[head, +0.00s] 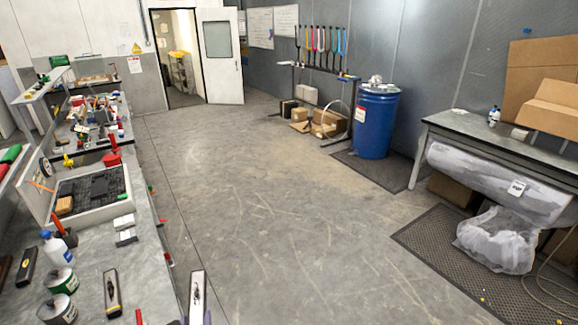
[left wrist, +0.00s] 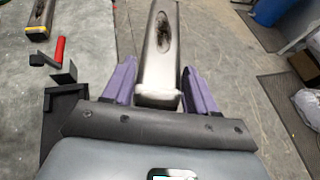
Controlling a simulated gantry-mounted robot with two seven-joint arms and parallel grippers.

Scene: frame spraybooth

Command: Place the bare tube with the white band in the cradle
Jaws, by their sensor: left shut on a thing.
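My left gripper (left wrist: 160,85), with purple fingers, is shut on a bare silver-grey tube (left wrist: 162,45) with a dark oval opening. A white band (left wrist: 158,99) shows at the tube's near end, between the fingers. In the head view the tube (head: 197,290) stands up at the bottom edge, by the bench's right edge; only bits of the fingers show there. A black angular fixture (left wrist: 66,105) lies left of the gripper in the wrist view; I cannot tell if it is the cradle. My right gripper is not in view.
A similar tube with a yellowish band (head: 112,292) lies on the grey bench (head: 90,255), beside cans (head: 61,280) and a blue-capped bottle (head: 56,248). A red-handled tool (left wrist: 57,50) lies near the black fixture. A blue drum (head: 376,122) stands across the open floor.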

